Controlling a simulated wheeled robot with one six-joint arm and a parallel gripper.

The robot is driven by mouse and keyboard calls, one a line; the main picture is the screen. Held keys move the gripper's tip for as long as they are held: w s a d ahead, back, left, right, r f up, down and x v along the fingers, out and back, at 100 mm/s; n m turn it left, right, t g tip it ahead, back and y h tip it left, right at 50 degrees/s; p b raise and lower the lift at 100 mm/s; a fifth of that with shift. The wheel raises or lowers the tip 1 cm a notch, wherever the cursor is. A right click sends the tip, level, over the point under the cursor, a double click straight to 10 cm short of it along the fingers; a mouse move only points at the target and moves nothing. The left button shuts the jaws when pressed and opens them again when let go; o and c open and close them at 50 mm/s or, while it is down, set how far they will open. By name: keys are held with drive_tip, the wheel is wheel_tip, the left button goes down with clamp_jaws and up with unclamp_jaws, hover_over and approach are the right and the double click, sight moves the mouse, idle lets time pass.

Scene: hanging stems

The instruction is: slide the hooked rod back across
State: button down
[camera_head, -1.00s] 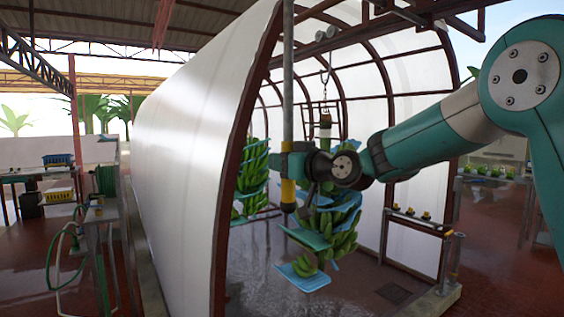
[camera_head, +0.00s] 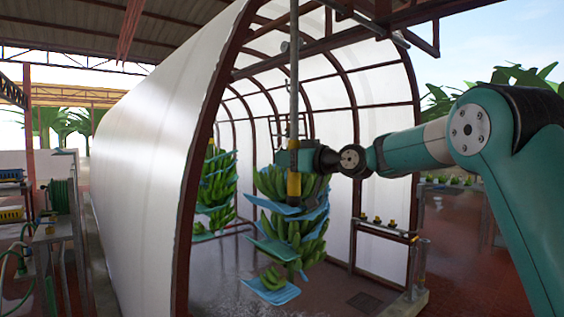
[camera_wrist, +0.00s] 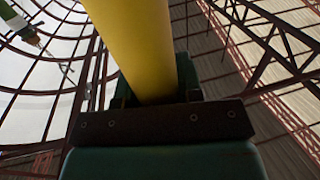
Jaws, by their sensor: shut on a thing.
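The hooked rod (camera_head: 294,95) is a long grey upright pole with a yellow grip near its lower end. Its top runs out of the head view, so its hook is not seen. My gripper (camera_head: 293,160) is shut around the rod at the upper part of the yellow grip. In the wrist view the yellow grip (camera_wrist: 135,40) fills the middle between the dark jaws. A hanging banana stem (camera_head: 310,228) with blue sheets between its hands is behind the rod's lower end. I cannot tell whether they touch.
A white arched tunnel (camera_head: 150,140) with dark red ribs stands around the stems. A second banana stem (camera_head: 217,185) hangs further inside. A low rail with yellow-topped fittings (camera_head: 385,230) stands at right. Open wet floor (camera_head: 225,275) lies below.

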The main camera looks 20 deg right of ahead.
drive_tip(key=shift+d+r, duration=0.1)
drive_tip(key=shift+d, duration=0.1)
drive_tip(key=c, duration=0.8)
unclamp_jaws()
drive_tip(key=shift+d, duration=0.15)
drive_tip(key=b+v, duration=0.7)
drive_tip(key=v, duration=1)
drive_tip(key=shift+s+b, duration=0.15)
drive_tip(key=shift+b, duration=0.25)
